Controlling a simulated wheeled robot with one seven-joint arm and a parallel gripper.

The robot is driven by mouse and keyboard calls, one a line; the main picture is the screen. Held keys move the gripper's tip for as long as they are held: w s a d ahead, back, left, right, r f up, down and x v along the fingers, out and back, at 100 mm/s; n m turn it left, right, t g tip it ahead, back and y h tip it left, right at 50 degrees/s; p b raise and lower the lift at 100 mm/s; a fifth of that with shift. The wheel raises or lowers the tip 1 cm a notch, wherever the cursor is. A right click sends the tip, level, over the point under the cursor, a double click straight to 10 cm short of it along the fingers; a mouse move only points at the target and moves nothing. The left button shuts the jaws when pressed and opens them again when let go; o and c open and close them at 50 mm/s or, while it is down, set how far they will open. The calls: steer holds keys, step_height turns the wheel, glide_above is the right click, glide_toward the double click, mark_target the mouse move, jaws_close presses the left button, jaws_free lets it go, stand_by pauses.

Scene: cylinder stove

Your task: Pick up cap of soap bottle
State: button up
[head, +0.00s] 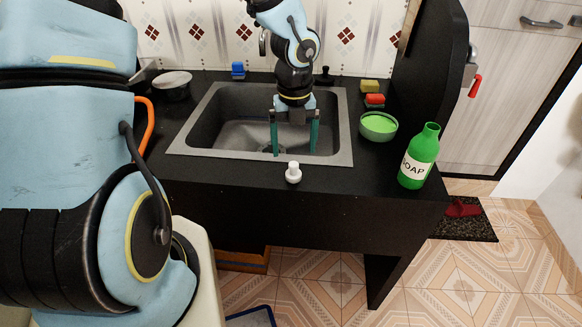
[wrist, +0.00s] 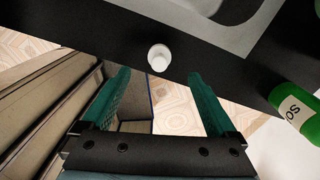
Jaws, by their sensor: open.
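The white cap (head: 293,172) stands on the black counter just in front of the sink's front rim. It also shows in the wrist view (wrist: 159,58), ahead of and between my fingertips. The green soap bottle (head: 418,158) stands uncapped to the right of the cap, with a white SOAP label; part of it shows at the right of the wrist view (wrist: 298,105). My gripper (head: 295,152) points down with its two teal fingers spread. It is open and empty, apart from the cap. In the wrist view its fingers (wrist: 158,75) show clearly.
The sink (head: 344,145) is behind the cap. A green bowl (head: 378,127), a yellow sponge (head: 370,86) and a red item (head: 375,99) are at its right. A pot (head: 172,86) and a blue item (head: 238,69) are at the back left. The counter around the cap is clear.

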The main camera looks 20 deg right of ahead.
mark_target(294, 163)
step_height(294, 163, down, 8)
steer(key=shift+r, duration=0.2)
stand_by(0.3)
steer(key=c, duration=1.4)
steer(key=shift+o, duration=0.2)
steer(key=shift+r, duration=0.1)
